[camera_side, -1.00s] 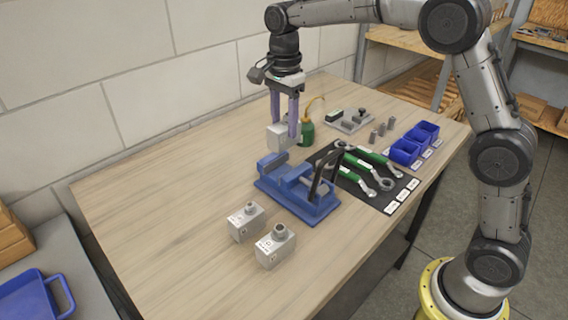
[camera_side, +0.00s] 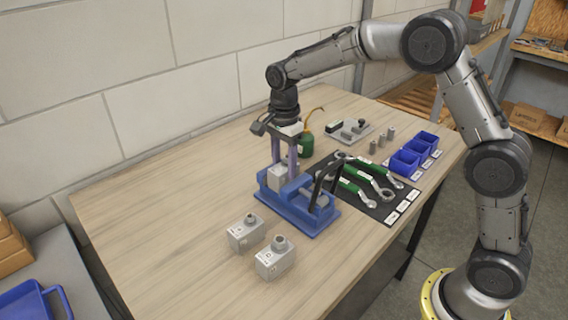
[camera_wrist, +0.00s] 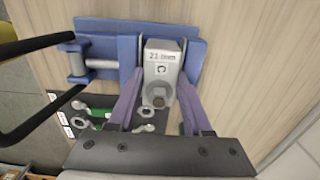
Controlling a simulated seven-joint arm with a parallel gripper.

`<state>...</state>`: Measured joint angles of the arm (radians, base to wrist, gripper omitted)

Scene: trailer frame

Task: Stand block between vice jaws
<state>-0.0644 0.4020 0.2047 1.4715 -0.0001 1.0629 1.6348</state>
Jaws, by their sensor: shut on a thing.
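The blue vice (camera_side: 300,205) stands on the table, its black handle toward the right in the side view. My gripper (camera_side: 284,160) points straight down over the vice and is shut on a grey metal block (camera_side: 279,177). The block is upright at the vice's jaw gap. In the wrist view, the block (camera_wrist: 160,65) shows a label reading "21.0mm" and "C" and a bolt-like knob, with my gripper's purple fingers (camera_wrist: 158,88) on either side. The vice (camera_wrist: 105,45) lies around it, with jaw faces at both its sides. Whether the block touches the vice floor is hidden.
Two similar grey blocks (camera_side: 246,233) (camera_side: 275,258) stand on the table in front of the vice. A black mat with green-handled wrenches (camera_side: 362,190) lies to the right. A green oil can (camera_side: 306,145) stands behind. Blue bins (camera_side: 405,162) are at the right. The left table is clear.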

